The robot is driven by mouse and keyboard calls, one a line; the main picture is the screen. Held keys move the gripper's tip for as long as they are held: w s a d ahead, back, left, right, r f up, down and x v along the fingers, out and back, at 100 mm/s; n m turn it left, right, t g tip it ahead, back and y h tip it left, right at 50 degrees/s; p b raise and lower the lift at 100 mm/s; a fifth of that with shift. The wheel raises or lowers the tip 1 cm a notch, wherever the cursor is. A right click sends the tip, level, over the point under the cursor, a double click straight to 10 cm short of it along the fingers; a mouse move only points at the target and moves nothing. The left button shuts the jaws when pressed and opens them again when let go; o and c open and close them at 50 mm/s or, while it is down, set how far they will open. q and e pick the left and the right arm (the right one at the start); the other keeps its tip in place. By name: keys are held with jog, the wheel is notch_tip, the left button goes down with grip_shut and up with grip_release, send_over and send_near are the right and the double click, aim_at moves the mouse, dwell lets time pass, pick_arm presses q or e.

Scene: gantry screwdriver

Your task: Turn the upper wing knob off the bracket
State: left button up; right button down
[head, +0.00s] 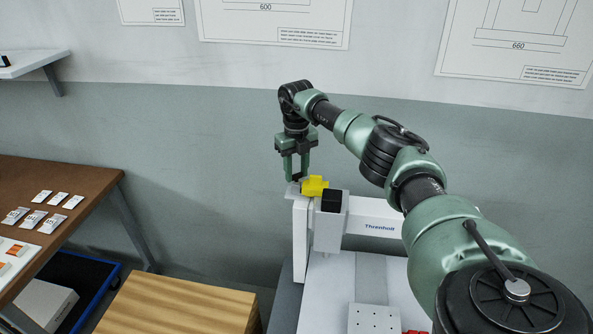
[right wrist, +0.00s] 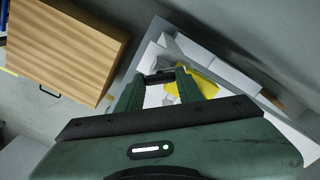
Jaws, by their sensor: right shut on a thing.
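My right gripper (head: 296,178) points down at the top left of a white gantry machine. Its fingers are closed on a small dark piece, which I take to be the upper wing knob (right wrist: 160,77), between the fingertips in the right wrist view. The fingers hide most of the knob, and its wings are hard to make out. A pale grey bracket (head: 292,190) shows just below the fingertips. A yellow block (head: 315,185) sits right beside it, close to the fingers; the yellow block also shows in the right wrist view (right wrist: 206,86). My left gripper is out of view.
The white gantry (head: 374,218) has a black-topped carriage (head: 331,203) just right of the yellow block. A perforated plate (head: 373,321) lies below. A wooden cabinet (head: 180,305) stands at the lower left, and a brown table (head: 85,178) with small white packets is at left.

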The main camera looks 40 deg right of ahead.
jog(key=n, duration=0.4)
jog(key=shift+n, duration=0.3)
jog(key=n, duration=0.5)
jog(key=shift+r, duration=0.1)
jog(key=shift+n, duration=0.4)
jog(key=c, duration=0.9)
grip_release()
jog(key=shift+r, duration=0.1)
